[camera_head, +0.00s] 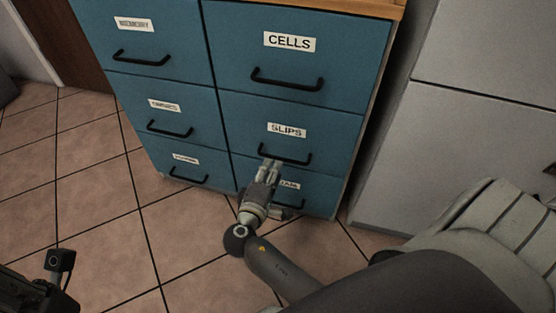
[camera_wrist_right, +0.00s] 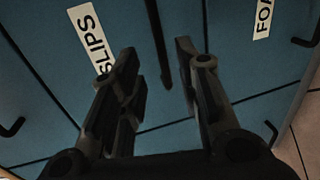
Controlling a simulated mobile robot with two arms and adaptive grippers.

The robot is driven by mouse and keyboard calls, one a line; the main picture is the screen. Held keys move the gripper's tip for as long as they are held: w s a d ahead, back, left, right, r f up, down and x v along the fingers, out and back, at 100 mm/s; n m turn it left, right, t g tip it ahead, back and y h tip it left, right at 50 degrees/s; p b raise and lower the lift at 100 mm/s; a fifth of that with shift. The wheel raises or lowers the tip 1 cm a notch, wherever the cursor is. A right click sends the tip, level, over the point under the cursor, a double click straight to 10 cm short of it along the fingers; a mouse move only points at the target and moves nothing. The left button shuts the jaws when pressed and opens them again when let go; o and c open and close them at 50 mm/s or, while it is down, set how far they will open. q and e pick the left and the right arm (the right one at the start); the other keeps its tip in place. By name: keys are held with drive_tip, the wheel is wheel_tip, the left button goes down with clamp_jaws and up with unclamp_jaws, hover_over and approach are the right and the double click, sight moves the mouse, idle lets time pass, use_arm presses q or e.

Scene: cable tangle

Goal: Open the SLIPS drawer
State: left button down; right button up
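The SLIPS drawer (camera_head: 248,120) is the middle drawer of the cabinet's right column, and it looks flush with the front. Its white label (camera_head: 287,130) reads SLIPS and also shows in the right wrist view (camera_wrist_right: 88,38). Its black bar handle (camera_head: 297,160) sits below the label. My right gripper (camera_head: 268,168) is at the left part of this handle. In the right wrist view the fingers (camera_wrist_right: 156,65) are apart, with the dark handle bar (camera_wrist_right: 157,40) between them; contact cannot be told. Part of my left gripper (camera_head: 45,283) shows at the bottom left, its fingertips unclear.
The CELLS drawer (camera_head: 350,60) is above, and a partly hidden drawer (camera_head: 318,190) is below. Another column of drawers (camera_head: 185,100) stands to the left. A grey cabinet (camera_head: 480,140) stands at the right. Tiled floor (camera_head: 90,200) in front is clear at the left.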

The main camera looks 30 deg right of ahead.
sight(278, 158)
drive_tip(key=b+x, duration=0.1)
drive_tip(key=x, duration=0.6)
drive_tip(key=shift+w+f+b, duration=0.1)
drive_tip(key=shift+b, duration=0.25)
clamp_jaws()
